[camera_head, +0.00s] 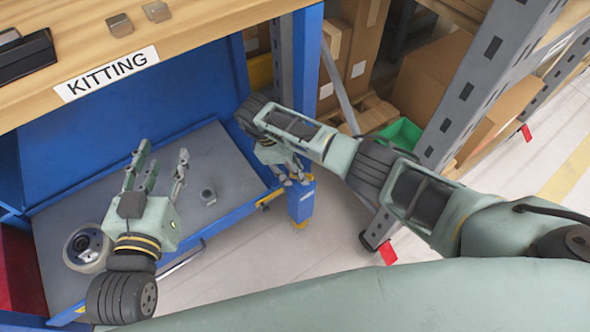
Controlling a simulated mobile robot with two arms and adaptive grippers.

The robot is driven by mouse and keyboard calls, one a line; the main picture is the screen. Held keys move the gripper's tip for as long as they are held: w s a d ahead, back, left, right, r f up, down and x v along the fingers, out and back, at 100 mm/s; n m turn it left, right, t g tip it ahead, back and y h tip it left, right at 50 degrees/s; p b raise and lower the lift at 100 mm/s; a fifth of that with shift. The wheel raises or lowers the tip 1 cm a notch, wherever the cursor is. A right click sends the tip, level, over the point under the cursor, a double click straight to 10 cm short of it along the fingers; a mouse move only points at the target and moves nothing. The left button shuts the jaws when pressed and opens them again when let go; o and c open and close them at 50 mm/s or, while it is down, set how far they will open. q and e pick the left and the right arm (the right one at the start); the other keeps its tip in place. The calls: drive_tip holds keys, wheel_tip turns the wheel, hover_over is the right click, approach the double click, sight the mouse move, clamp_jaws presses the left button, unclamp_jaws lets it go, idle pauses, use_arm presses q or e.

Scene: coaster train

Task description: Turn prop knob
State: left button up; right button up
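A small grey round piece (208,196) sits on the grey shelf of the blue bench. A larger grey round part with a dark ring and a hub (85,247) lies at the shelf's left. I cannot tell which, if either, is the prop knob. My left gripper (160,166) is over the shelf, fingers spread apart and empty, between the two parts and touching neither.
A wooden bench top (190,30) with a KITTING label (107,74) overhangs the shelf. A blue post (307,60) stands at its right. Grey racking (490,75) with cardboard boxes (430,75) and a green bin (402,134) is further right. Pale floor (330,235) is clear below.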

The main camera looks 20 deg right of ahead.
drive_tip(key=v, duration=1.2)
